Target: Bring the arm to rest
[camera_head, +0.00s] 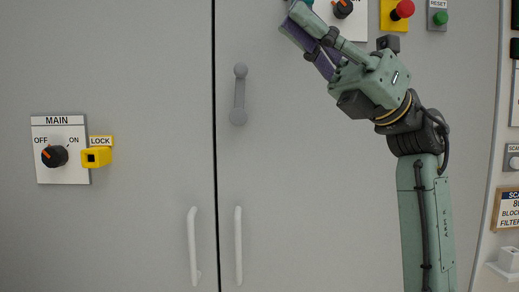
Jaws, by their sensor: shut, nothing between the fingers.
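My arm, green with dark joints, rises from the lower right in front of a grey cabinet (300,220). My gripper (297,14) is at the top of the view, to the upper left of the wrist. It points up and to the left, is shut and holds nothing. Its tip is close to the top edge of the picture, left of a white plate (360,28) with a dark knob (342,8). I cannot tell how far it is from the cabinet front.
The cabinet has a grey lever handle (239,95) and two pale pull handles (193,245) (239,245). A MAIN switch (55,156) and yellow lock (97,157) are at left. A red button (402,9) and green reset button (440,18) are above the arm.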

